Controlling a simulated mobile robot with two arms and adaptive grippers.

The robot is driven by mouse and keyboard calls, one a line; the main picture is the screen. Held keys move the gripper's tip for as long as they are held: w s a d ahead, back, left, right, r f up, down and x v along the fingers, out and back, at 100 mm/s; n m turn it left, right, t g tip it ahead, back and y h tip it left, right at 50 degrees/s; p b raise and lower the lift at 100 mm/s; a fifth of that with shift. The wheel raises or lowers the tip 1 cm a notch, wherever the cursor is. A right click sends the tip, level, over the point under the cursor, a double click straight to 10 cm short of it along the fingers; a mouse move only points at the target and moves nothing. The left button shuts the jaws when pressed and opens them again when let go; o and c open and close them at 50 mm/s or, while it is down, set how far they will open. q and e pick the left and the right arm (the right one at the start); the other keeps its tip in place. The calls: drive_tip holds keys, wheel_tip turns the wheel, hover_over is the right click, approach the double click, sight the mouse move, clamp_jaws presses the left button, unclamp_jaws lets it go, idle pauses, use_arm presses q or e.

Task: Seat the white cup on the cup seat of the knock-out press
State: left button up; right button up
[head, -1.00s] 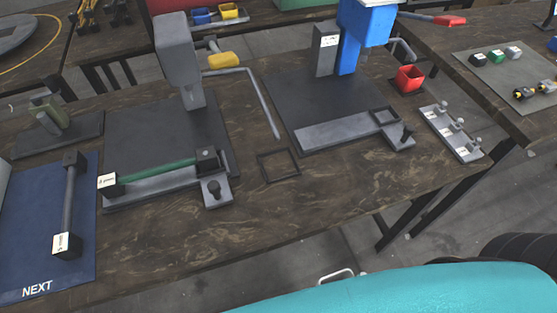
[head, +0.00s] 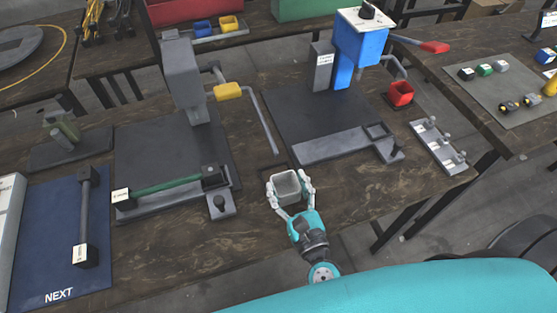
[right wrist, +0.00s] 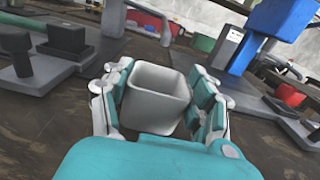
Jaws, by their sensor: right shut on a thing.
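The white cup (head: 287,186), square and open at the top, is held upright between the fingers of my right gripper (head: 290,190), near the front of the table. It also shows in the right wrist view (right wrist: 155,95), with the gripper fingers on both sides of it. A blue press (head: 358,48) stands behind and to the right of the cup. A small square frame (head: 378,130), which looks like a cup seat, lies on the grey bar before it and is empty. The press labels are too small to read. My left gripper is not in view.
A grey press (head: 183,80) with a yellow-handled lever stands at the left, a green bar (head: 167,186) before it. A grey peg strip (head: 438,146) lies near the right edge. A blue NEXT mat (head: 55,250) is at left.

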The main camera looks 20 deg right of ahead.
sight(281, 177)
drive_tip(key=shift+w, duration=1.1)
drive_tip(key=shift+w+r, duration=0.1)
drive_tip(key=shift+w, duration=0.25)
drive_tip(key=shift+w+p, duration=0.6)
drive_tip(key=shift+w, duration=0.6)
drive_tip(key=shift+w+a+f+b, duration=0.1)
drive_tip(key=shift+w+f+b, duration=0.45)
drive_tip(key=shift+f, duration=0.2)
drive_tip(key=shift+s+r, duration=0.1)
drive_tip(key=shift+s, duration=0.05)
drive_tip(key=shift+c, duration=0.4)
drive_tip(key=o, duration=1.2)
drive_tip(key=shift+c, duration=0.2)
